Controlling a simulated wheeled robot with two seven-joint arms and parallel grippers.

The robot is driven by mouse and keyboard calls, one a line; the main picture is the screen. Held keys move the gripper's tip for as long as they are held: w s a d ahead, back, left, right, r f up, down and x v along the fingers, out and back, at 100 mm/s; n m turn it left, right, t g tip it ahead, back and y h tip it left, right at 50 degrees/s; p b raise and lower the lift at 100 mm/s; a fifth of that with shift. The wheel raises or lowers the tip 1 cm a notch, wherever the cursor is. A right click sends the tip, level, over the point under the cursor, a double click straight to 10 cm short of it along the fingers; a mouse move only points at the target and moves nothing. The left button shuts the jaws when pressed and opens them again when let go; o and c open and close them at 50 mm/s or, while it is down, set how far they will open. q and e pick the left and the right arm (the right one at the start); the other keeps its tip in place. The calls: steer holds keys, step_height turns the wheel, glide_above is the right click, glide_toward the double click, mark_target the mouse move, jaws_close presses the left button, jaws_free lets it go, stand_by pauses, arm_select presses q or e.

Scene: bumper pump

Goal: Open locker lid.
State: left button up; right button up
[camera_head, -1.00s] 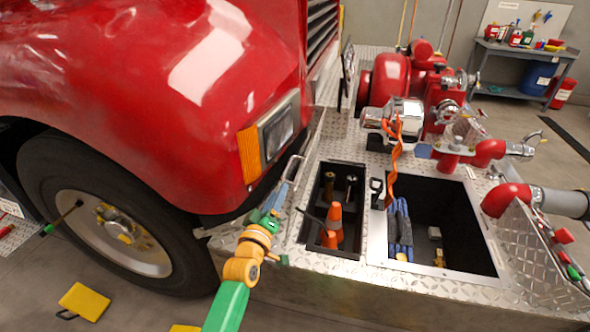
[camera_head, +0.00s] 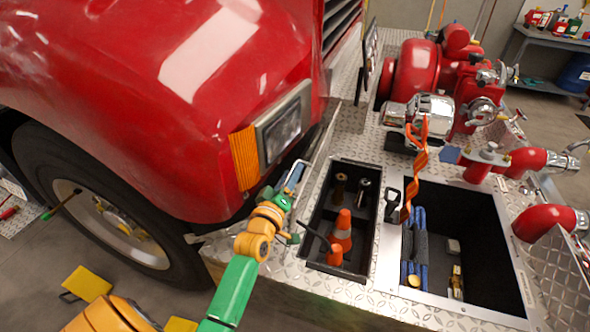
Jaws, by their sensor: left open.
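My left gripper (camera_head: 292,178) is at the truck's left bumper edge, beside the headlight and left of the narrow black locker (camera_head: 312,215). It is open; its fingers are small and partly hidden by the wrist, and I cannot tell whether they touch anything. I cannot clearly make out a lid. My right gripper is out of view.
The red truck body and headlight (camera_head: 283,130) crowd my left arm. Red pump pipes (camera_head: 420,70) and chrome fittings stand behind the lockers. A yellow chock (camera_head: 88,283) lies on the floor at left. Diamond plate (camera_head: 335,288) is clear in front of the lockers.

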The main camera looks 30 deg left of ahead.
arm_select(q)
steer(key=shift+s+r, duration=0.1)
steer(key=shift+s, duration=0.1)
steer(key=shift+c, duration=0.5)
steer(key=shift+s+d, duration=0.1)
steer(key=shift+d, duration=0.05)
jaws_close()
